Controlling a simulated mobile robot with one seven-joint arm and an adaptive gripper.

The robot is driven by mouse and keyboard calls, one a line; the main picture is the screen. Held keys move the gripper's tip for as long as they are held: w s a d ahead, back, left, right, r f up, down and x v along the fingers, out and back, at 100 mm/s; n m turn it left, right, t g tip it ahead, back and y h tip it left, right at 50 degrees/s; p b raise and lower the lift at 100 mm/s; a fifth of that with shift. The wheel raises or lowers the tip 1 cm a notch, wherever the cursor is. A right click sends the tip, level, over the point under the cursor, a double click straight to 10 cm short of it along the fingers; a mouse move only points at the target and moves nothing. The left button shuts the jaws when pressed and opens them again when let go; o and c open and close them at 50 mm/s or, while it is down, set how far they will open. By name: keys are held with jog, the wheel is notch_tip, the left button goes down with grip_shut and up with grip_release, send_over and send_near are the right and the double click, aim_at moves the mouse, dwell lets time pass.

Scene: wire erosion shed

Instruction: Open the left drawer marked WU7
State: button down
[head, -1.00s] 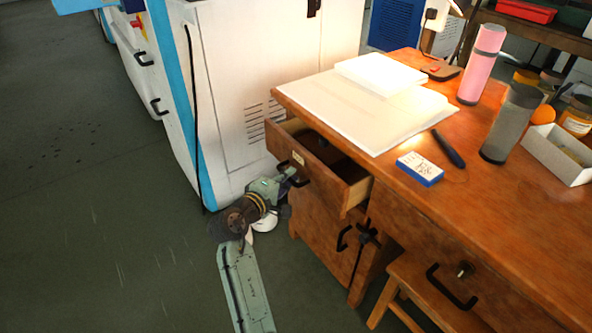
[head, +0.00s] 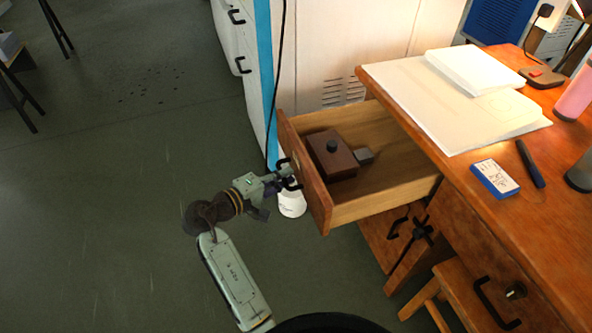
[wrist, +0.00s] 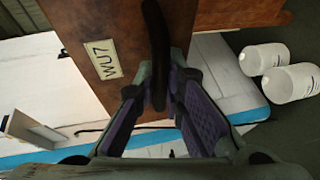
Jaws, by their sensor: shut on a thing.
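The wooden drawer (head: 357,212) at the left end of the desk stands well out, and its inside shows in the head view. A brown box with a dark knob (head: 332,158) and a small grey block (head: 364,156) lie in it. The WU7 label (wrist: 101,59) is on its front in the wrist view. My gripper (head: 284,180) is at the drawer's front. In the wrist view its fingers (wrist: 159,92) are shut on the black handle (wrist: 156,45), one on each side.
White bottles (wrist: 292,82) stand on the floor close to my gripper. A white machine cabinet (head: 335,45) with a blue stripe is behind the drawer. The desk (head: 545,225) has papers, a card box and a pen on top. Open floor lies to the left.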

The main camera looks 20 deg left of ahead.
jog(key=shift+s+a, duration=0.15)
jog(key=shift+a, duration=0.05)
jog(key=c, duration=1.7)
grip_release()
jog(key=shift+o, duration=0.2)
jog(key=v, duration=1.2)
